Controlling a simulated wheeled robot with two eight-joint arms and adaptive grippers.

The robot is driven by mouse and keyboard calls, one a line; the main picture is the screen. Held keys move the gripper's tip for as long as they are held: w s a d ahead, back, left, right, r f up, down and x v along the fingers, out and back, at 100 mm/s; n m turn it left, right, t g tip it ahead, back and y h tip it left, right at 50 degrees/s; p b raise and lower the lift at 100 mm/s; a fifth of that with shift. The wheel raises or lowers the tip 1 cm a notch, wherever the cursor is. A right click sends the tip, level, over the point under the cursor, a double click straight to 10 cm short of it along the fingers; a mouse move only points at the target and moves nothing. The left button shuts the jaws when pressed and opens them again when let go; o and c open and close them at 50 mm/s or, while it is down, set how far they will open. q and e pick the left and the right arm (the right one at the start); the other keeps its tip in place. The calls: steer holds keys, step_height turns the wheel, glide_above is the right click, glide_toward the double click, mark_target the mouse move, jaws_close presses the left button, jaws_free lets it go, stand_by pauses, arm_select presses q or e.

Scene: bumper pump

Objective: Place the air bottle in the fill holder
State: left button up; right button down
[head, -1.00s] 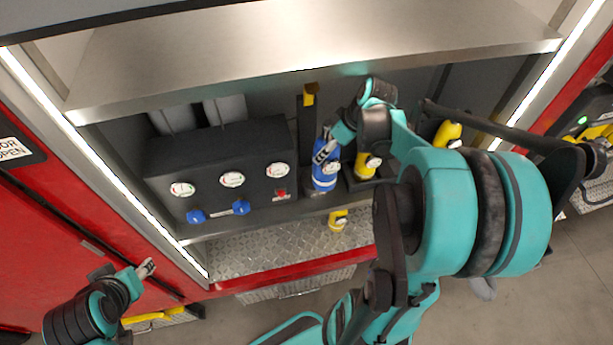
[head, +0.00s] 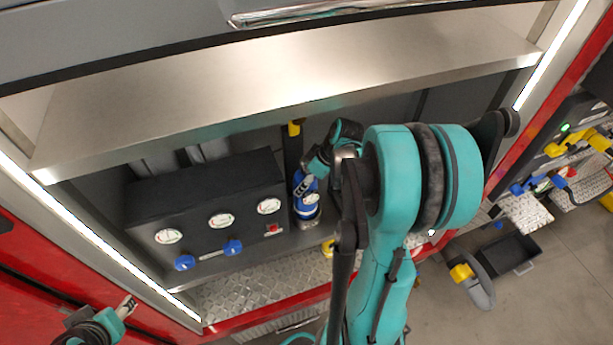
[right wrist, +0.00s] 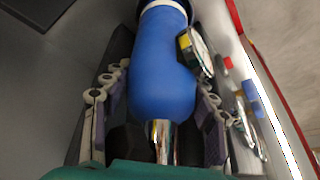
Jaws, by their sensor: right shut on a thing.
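The air bottle is blue with a pale band and stands roughly upright (head: 308,208) beside the right end of the black gauge panel. My right gripper (head: 304,184) is shut on its upper part. In the right wrist view the blue bottle (right wrist: 163,75) lies between the two fingers, with its chrome neck (right wrist: 162,140) towards my palm. A dark upright post with a yellow top (head: 293,128) stands just behind the bottle; I cannot tell whether it belongs to the fill holder. The bottle's seating is unclear. My left gripper (head: 128,304) is empty at lower left, its finger gap too small to judge.
The black gauge panel (head: 210,210) with blue knobs stands left of the bottle. A metal shelf (head: 280,75) overhangs the compartment. A tread-plate ledge (head: 240,290) with a red edge lies in front. My right arm hides the compartment's right part.

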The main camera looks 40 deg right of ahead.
mark_target(305, 206)
step_height(305, 206, down, 2)
steer(key=shift+f, duration=0.25)
steer(key=shift+s, duration=0.1)
steer(key=shift+c, duration=2.4)
jaws_free()
steer(key=shift+f, duration=0.1)
